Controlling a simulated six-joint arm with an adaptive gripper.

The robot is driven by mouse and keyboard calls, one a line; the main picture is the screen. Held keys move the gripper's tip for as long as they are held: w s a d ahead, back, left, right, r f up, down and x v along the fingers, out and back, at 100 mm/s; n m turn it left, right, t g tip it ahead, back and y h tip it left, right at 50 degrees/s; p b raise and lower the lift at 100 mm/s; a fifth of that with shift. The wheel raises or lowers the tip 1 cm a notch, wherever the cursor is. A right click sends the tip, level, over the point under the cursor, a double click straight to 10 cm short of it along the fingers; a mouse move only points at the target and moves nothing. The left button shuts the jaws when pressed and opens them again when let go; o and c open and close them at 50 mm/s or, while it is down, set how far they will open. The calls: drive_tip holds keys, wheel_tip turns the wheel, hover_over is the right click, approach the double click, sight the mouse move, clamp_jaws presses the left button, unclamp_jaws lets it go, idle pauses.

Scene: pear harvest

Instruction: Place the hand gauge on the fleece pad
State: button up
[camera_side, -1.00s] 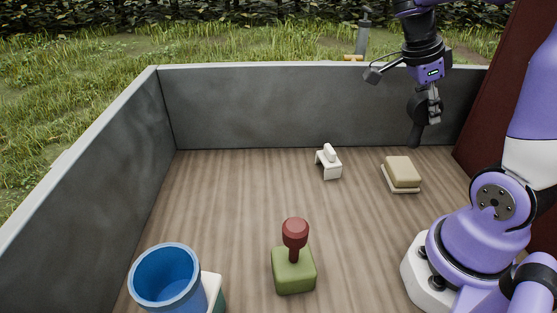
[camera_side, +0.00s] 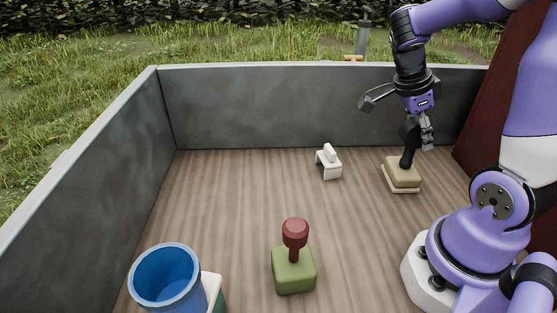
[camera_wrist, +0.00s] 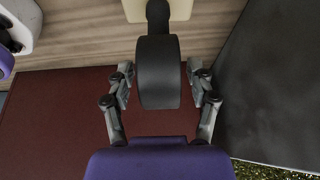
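The hand gauge, a black tool with a round head (camera_side: 410,131) and a narrow stem, stands slightly tilted, its lower end at the top of the fleece pad. The fleece pad (camera_side: 399,177) is a tan cushion on a pale base at the right. Exact contact between stem and pad is hard to tell.
A small white holder (camera_side: 329,163) stands left of the pad. Nearer the front are a green block with a red-topped knob (camera_side: 294,270) and a blue cup (camera_side: 167,282). Grey walls (camera_side: 300,108) bound the wooden floor; a dark red panel (camera_side: 487,125) rises at the right.

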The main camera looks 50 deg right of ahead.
drive_tip(key=shift+r, duration=0.15)
drive_tip(key=v, duration=0.7)
drive_tip(key=shift+w+r, duration=0.1)
drive_tip(key=shift+r, duration=0.1)
drive_tip(key=shift+w+a+r+n+t, duration=0.15)
drive_tip(key=shift+a+n+t, duration=0.15)
drive_tip(key=shift+n, duration=0.5)
drive_tip(key=w+a+n+t+y, duration=0.1)
drive_tip(key=a+n+t+y, duration=0.2)
drive_tip(key=a+n+t, duration=0.5)
drive_tip(key=a+n, duration=0.8)
drive_tip(key=n, duration=0.9)
drive_tip(key=shift+w+f, duration=0.3)
drive_tip(key=shift+w, duration=0.1)
